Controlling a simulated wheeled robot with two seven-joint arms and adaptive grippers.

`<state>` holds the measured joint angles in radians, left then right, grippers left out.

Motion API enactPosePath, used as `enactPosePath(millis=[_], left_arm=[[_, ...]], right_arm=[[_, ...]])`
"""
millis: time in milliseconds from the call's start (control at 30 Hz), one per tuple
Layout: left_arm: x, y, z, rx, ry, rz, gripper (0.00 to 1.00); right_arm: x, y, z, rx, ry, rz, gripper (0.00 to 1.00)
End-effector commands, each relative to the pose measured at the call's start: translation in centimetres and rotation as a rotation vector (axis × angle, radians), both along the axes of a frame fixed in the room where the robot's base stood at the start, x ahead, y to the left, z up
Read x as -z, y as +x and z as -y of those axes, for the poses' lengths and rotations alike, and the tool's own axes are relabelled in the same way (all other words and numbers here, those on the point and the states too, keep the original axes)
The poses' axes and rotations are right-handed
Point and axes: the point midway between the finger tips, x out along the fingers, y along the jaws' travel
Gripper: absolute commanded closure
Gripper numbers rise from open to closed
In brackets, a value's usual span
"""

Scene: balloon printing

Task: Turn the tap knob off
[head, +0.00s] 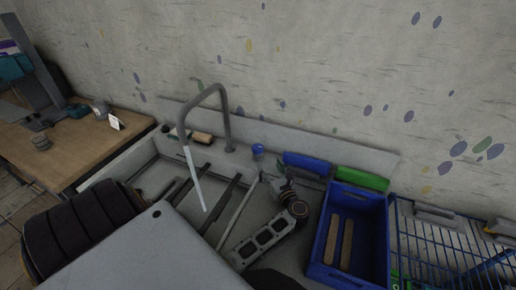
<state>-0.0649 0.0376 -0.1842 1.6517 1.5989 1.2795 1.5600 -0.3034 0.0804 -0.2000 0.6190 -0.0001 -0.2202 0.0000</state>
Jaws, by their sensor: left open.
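A grey curved tap (226,110) stands at the back of the sink (150,178), and a pale stream of water (194,180) runs from its spout. A small blue knob (257,150) sits on the sink's back ledge, to the right of the tap's base. My left gripper (282,183) is open, in front of the knob and a little to its right. It looks apart from the knob, though the exact gap is hard to tell. Its fingers are small and dark here. My right gripper is not in view.
A blue crate (375,225) holding long tan pieces stands close to the right of my gripper. Blue (306,164) and green (362,179) objects lie behind it. A wire rack (445,240) is farther right. A wooden table (75,143) stands at left.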

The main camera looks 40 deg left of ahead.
Motion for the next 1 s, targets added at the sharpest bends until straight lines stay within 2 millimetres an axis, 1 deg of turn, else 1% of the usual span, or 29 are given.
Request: enactPosePath(millis=[167,367,1000], left_arm=[[-0.1,0.2,-0.4,0.000,0.001,0.000,0.32],[-0.2,0.9,-1.7,0.000,0.002,0.000,0.32],[-0.2,4.6,-8.7,0.000,0.003,0.000,0.32]], right_arm=[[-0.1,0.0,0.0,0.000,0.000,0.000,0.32],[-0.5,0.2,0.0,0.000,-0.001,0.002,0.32],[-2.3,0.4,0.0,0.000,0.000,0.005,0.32]])
